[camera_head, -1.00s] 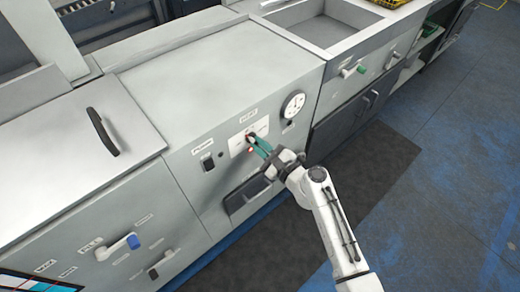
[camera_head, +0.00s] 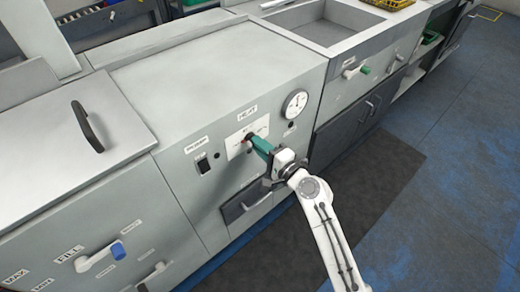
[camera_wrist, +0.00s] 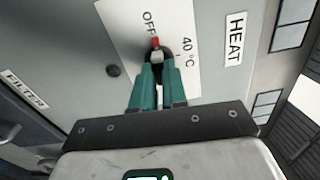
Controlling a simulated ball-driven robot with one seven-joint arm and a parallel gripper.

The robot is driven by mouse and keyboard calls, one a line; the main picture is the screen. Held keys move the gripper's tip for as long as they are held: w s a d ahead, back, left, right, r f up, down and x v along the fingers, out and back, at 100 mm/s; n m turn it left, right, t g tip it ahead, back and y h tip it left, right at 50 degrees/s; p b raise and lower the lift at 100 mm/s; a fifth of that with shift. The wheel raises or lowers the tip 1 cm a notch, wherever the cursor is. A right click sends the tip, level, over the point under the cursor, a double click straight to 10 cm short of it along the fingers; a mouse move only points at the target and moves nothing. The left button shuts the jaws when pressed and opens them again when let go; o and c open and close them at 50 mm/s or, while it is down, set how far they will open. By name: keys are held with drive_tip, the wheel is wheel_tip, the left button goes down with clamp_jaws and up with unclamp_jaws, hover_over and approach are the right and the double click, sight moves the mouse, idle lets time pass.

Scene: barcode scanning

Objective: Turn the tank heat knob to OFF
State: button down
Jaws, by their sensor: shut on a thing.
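The heat knob (camera_wrist: 155,43) is on a white dial plate (camera_wrist: 122,24) on the grey front panel, beside a HEAT label. In the wrist view its red pointer lies close to the OFF mark, with the 40 °C mark to the right. My gripper (camera_wrist: 158,62) has teal fingers and is shut on the knob, which is mostly hidden between the fingertips. In the head view my gripper (camera_head: 250,141) reaches the dial plate (camera_head: 236,142) from the lower right.
A round gauge (camera_head: 295,103) sits right of the dial. A black switch (camera_head: 203,165) is to its left. A dark recessed handle (camera_head: 245,199) lies below. A blue-tipped lever (camera_head: 117,250) is at lower left, and a sink (camera_head: 325,25) is behind at the top.

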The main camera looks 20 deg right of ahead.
drive_tip(key=shift+f+n, duration=0.1)
drive_tip(key=shift+n, duration=0.4)
drive_tip(key=c, duration=1.2)
unclamp_jaws()
drive_tip(key=shift+o, duration=0.2)
drive_tip(key=b+v, duration=0.1)
drive_tip(key=v, duration=1)
drive_tip(key=shift+w, duration=0.1)
